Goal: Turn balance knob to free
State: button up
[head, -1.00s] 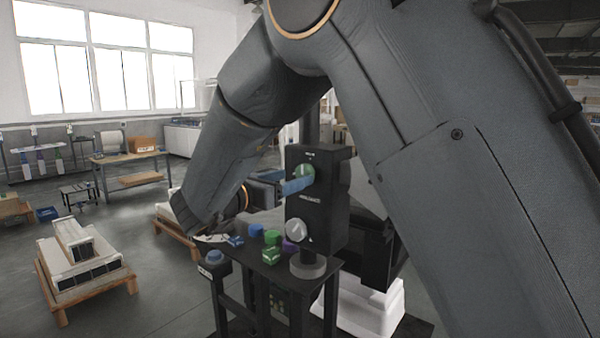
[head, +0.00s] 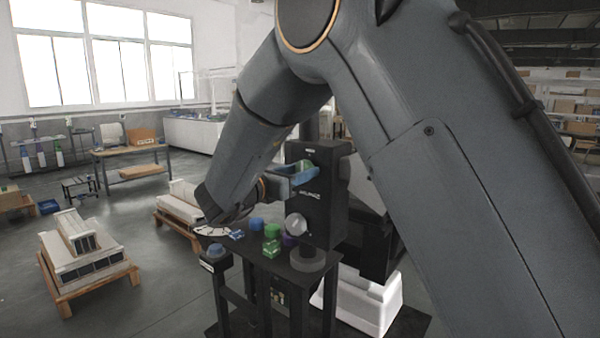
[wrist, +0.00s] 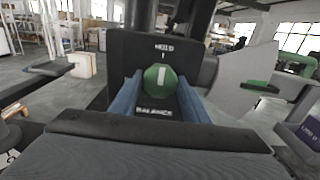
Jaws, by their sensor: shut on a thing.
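The balance knob (wrist: 160,79) is a round green knob with a white line, on the face of a black box (head: 333,202). In the wrist view the line stands near upright, toward the label above, which looks like "HOLD". "BALANCE" is printed below the knob. My gripper (wrist: 160,84) has its blue fingers on either side of the knob and is shut on it. In the head view my gripper (head: 300,175) covers most of the knob, and only a bit of green shows.
A pale grey knob (head: 296,223) sits lower on the same box. Below it, a dark stand holds blue, green (head: 271,231) and purple pieces. A blue button box (head: 214,256) is at the stand's left corner. Pallets with white parts (head: 80,250) stand on the floor at left.

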jog(key=shift+n+b, duration=1.15)
jog(key=shift+n, duration=7.75)
jog(key=o, duration=1)
